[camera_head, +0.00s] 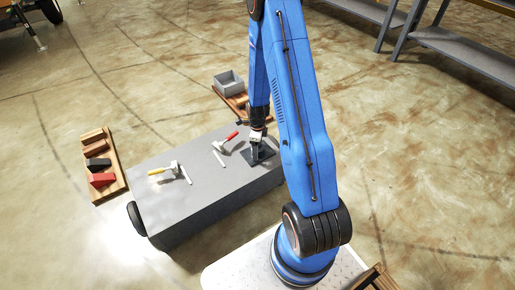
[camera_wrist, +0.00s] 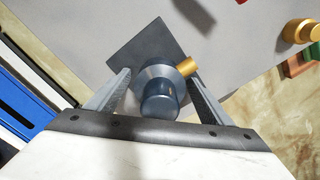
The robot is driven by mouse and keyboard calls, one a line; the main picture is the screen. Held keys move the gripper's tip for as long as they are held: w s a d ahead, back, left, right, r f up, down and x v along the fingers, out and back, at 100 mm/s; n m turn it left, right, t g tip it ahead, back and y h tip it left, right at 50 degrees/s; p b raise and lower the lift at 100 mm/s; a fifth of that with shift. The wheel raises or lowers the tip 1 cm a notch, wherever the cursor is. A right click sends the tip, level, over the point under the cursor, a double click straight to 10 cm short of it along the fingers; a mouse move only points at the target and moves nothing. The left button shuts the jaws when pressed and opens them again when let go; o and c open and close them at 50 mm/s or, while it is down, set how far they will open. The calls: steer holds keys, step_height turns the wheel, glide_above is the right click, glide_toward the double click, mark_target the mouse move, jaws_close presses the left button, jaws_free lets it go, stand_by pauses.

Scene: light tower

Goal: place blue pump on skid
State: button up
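The blue pump (camera_wrist: 160,95), dark blue with a round flange and a brass side outlet, shows in the wrist view between the fingers of my gripper (camera_wrist: 160,78). A dark square plate (camera_wrist: 138,42), seemingly the skid, lies flat on the grey bench beneath it. The fingertips flank the flange closely on both sides; whether they press on it is unclear. In the head view my gripper (camera_head: 256,146) points down over the dark plate (camera_head: 266,154) near the bench's right end. The pump's underside is hidden, so I cannot tell whether it touches the plate.
The grey bench (camera_head: 205,185) carries a red-handled part (camera_head: 229,137), a yellow-handled part (camera_head: 158,171) and small light rods. A wooden tray (camera_head: 112,158) with red and dark blocks lies left of it. A grey bin (camera_head: 228,84) stands behind. Grey shelving (camera_head: 465,50) is at upper right.

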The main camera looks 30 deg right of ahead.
step_height(320, 180, up, 12)
steer(key=shift+r, duration=0.2)
steer(key=s+a+r+n+t, duration=0.1)
steer(key=s+a+r+n, duration=0.25)
steer(key=r, duration=0.45)
steer(key=s+a+r+n, duration=0.25)
steer(key=r+n, duration=0.25)
steer(key=r, duration=0.3)
steer(key=s+a+r+n+t, duration=0.1)
steer(key=s+a+r+n, duration=0.25)
steer(key=r, duration=0.45)
steer(key=s+a+r+n+t, duration=0.1)
steer(key=s+r+n, duration=0.4)
steer(key=s, duration=0.5)
steer(key=s+a+r+n+t, duration=0.1)
steer(key=s+a+r+n, duration=0.3)
steer(key=s+n, duration=0.5)
step_height(320, 180, up, 2)
steer(key=shift+s+a+r+n+t, duration=0.15)
steer(key=shift+s+n+t, duration=0.2)
steer(key=shift+s, duration=0.35)
steer(key=shift+c, duration=0.7)
